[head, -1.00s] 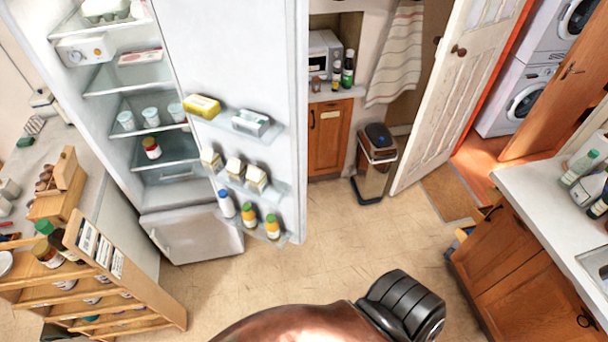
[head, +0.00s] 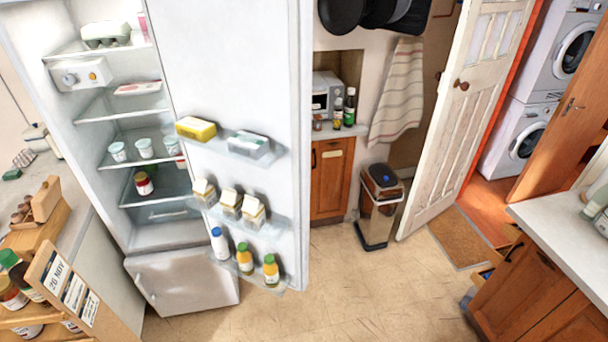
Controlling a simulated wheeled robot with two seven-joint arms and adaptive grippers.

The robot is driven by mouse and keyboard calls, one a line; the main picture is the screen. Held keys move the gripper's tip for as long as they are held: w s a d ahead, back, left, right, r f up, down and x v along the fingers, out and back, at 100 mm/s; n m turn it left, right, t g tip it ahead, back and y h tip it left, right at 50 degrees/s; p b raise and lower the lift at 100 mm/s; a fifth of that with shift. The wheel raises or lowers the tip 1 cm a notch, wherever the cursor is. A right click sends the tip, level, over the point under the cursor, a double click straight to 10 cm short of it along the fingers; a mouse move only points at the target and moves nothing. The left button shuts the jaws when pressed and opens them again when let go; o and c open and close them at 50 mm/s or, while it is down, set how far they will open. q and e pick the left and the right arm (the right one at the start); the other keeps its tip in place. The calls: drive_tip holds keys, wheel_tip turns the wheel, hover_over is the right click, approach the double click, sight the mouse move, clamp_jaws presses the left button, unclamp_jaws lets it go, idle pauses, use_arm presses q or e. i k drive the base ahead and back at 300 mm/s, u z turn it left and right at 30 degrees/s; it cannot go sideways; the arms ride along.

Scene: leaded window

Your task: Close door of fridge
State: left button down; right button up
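The fridge (head: 180,236) stands at the left in the head view with its upper compartment open. Its white door (head: 235,75) is swung out to the right, inner side facing me. The door shelves hold a yellow pack (head: 196,128), several cartons (head: 230,204) and several bottles (head: 245,258). Inside the fridge are an egg box (head: 106,34), cups (head: 144,148) and a jar (head: 143,183). The lower compartment door (head: 190,283) is shut. Neither of my grippers is in view.
A wooden rack (head: 75,290) with bottles stands at the front left, close to the fridge. A bin (head: 379,207) stands beyond the fridge door. A wooden cabinet with a white counter (head: 565,225) is at the right. The floor (head: 370,290) between is clear.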

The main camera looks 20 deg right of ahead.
sight(246, 66)
drive_tip(key=z, duration=2.1)
drive_tip(key=i, duration=2.25)
drive_tip(key=u, duration=1.55)
drive_tip(key=i, duration=0.55)
drive_tip(key=u, duration=2.8)
